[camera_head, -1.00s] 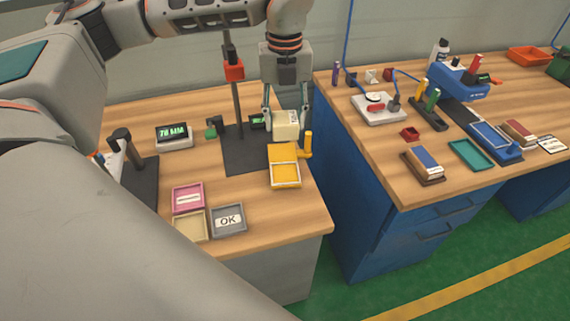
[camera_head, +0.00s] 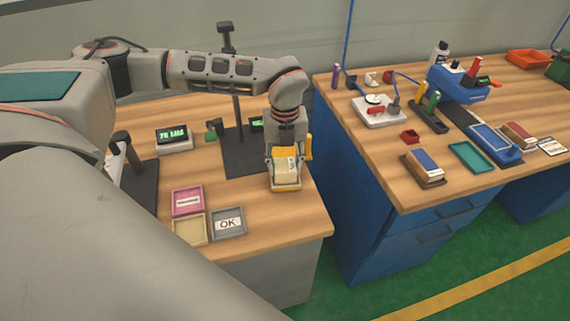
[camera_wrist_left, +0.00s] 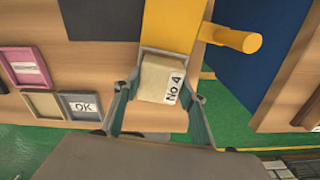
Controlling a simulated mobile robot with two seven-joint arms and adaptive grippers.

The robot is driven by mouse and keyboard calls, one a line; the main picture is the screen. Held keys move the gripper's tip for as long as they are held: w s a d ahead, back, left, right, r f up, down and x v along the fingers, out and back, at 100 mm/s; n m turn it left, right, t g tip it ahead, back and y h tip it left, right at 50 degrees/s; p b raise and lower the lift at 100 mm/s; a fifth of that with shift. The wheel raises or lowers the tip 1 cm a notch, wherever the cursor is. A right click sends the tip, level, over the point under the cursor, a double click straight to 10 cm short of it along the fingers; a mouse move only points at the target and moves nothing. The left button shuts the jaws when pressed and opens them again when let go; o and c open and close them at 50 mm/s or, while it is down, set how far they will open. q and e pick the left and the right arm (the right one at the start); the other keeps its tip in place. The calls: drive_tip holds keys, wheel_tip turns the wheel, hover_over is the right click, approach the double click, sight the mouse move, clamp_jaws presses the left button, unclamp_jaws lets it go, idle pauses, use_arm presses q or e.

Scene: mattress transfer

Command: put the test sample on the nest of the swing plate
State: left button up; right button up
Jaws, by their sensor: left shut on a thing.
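The test sample (camera_head: 286,169) is a cream block; its white label reads "No 4" in the left wrist view (camera_wrist_left: 157,78). My left gripper (camera_head: 286,164) points down and is shut on the sample, one finger on each side. The yellow swing plate (camera_head: 286,188) is at the front right of the near table, with an upright yellow handle (camera_head: 309,147). The sample is over the plate's front nest, whose pale rim (camera_wrist_left: 146,48) shows around part of it. I cannot tell whether it rests on the nest floor. My right gripper is not in view.
A dark stand base (camera_head: 240,160) with a post is just left of the plate. A green-lit display (camera_head: 174,138) stands farther left. Pink (camera_head: 187,200), cream (camera_head: 189,230) and grey "OK" (camera_head: 228,224) trays lie at the front. A blue-sided bench (camera_head: 360,180) stands right, across a gap.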

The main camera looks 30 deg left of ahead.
sight(285, 165)
use_arm(q)
drive_tip(key=shift+f, duration=0.15)
drive_tip(key=o, duration=1.1)
drive_tip(key=shift+r, duration=0.3)
wheel_tip(285, 165, up, 12)
drive_tip(key=shift+f, duration=0.1)
